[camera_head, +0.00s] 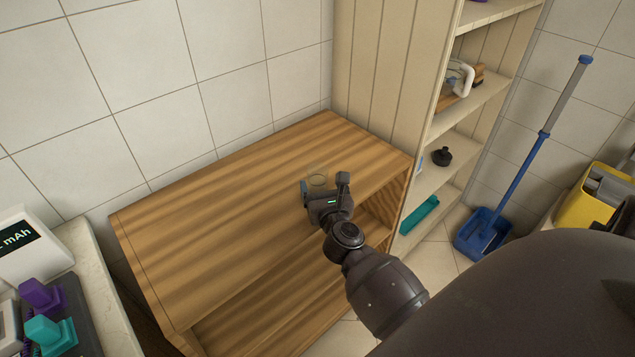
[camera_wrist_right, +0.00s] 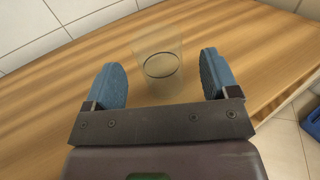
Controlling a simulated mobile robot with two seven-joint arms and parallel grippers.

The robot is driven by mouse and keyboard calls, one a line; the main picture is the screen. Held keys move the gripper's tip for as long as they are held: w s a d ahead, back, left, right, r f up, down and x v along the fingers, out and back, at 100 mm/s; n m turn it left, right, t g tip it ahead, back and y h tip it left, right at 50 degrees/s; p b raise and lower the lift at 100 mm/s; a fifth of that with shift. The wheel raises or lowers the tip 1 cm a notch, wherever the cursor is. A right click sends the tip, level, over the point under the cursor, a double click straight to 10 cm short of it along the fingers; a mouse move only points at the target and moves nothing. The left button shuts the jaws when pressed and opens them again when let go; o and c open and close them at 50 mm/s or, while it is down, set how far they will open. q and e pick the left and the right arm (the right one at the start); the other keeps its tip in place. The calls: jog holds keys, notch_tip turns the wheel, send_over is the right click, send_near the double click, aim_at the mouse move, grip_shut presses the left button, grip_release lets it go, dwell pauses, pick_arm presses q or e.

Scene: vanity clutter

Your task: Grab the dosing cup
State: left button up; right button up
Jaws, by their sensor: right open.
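The dosing cup (camera_head: 318,180) is a small clear see-through cup on the wooden top of the cabinet (camera_head: 220,225). In the right wrist view the dosing cup (camera_wrist_right: 160,66) shows a dark ring and stands ahead of the fingers, centred a little left of the middle between them. My right gripper (camera_head: 324,187) is open, with its blue fingers (camera_wrist_right: 165,82) spread to either side of the cup's line. I cannot tell whether the fingertips are level with the cup. Nothing is held. My left gripper is not in view.
The rest of the cabinet top is bare. A tall shelf unit (camera_head: 385,70) stands against its right end, holding a teal tray (camera_head: 420,214) and a black object (camera_head: 442,156). Tiled wall runs behind. A blue dustpan (camera_head: 482,234) is on the floor at right.

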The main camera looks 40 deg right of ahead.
aim_at(320, 182)
jog(key=x, duration=0.4)
jog(key=shift+a, duration=0.1)
jog(key=shift+c, duration=0.2)
jog(key=c, duration=1)
